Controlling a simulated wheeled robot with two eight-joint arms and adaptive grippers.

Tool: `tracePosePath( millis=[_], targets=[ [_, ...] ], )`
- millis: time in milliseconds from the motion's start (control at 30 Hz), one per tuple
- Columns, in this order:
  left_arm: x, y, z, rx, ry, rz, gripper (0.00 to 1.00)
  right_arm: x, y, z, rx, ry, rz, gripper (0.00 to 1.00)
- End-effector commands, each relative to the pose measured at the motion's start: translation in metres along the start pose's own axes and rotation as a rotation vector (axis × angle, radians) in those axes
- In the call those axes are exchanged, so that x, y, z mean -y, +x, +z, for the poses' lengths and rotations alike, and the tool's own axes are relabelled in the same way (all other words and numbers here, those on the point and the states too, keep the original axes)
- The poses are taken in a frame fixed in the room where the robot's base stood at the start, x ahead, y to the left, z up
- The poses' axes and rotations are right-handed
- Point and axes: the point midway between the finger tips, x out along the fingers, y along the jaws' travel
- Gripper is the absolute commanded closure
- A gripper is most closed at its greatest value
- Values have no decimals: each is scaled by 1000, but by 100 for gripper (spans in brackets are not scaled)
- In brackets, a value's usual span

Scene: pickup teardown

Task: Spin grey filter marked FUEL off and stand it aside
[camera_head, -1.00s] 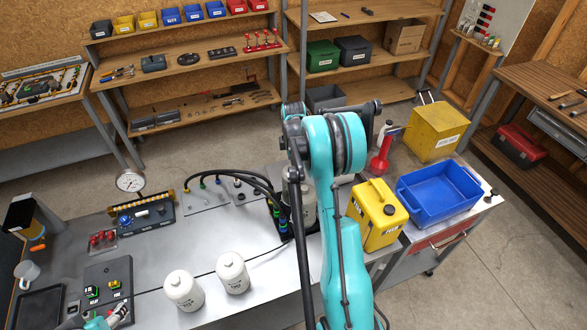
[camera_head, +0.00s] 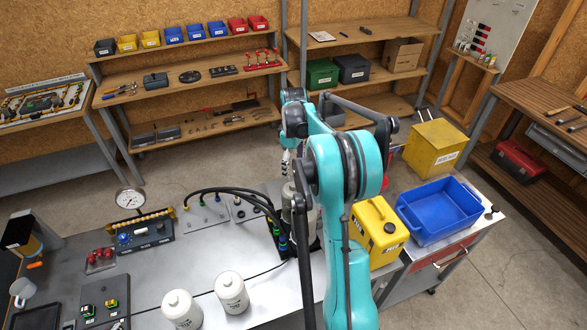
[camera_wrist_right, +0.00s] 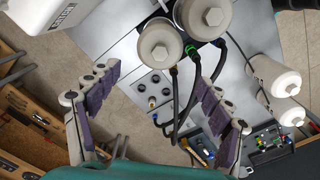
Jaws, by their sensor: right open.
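Two grey round filters with hex nuts show from above in the right wrist view, one nearer the middle (camera_wrist_right: 160,46) and one at the top edge (camera_wrist_right: 206,16). No FUEL mark is readable on either. In the head view a grey filter (camera_head: 290,196) is partly hidden behind my right arm. My right gripper (camera_wrist_right: 152,72) is open and empty, its purple-padded fingers spread below the nearer filter in the picture, with no contact visible. In the head view it is mostly hidden by the arm.
Two white filters (camera_head: 181,309) (camera_head: 231,292) stand on the bench, left of my right arm. Black hoses (camera_head: 235,192) run beside the grey filters. A yellow can (camera_head: 378,232) and a blue bin (camera_head: 440,212) stand to the right. Bare bench lies around the white filters.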

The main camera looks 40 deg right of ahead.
Motion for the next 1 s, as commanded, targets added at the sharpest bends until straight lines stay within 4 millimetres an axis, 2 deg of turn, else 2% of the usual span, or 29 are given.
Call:
tracePosePath(
  millis=[100,300,400,500,600,767,1000],
  targets=[
    [0,-1,-1,0,0,0,47,0,6,0,0,374,0,21],
    [0,-2,-2,0,0,0,47,0,14,0,-1,989,1,21],
    [0,-3,-2,0,0,0,47,0,17,0,-1,1220,1,21],
    [0,-3,-2,0,0,0,47,0,19,0,-2,1375,0,21],
    [0,-3,-2,0,0,0,47,0,21,0,-2,1455,0,21],
    [0,1,1,0,0,0,47,0,30,0,-2,1480,0,21],
    [0,16,12,0,0,0,47,0,63,0,-2,1477,0,21]
  ],
)
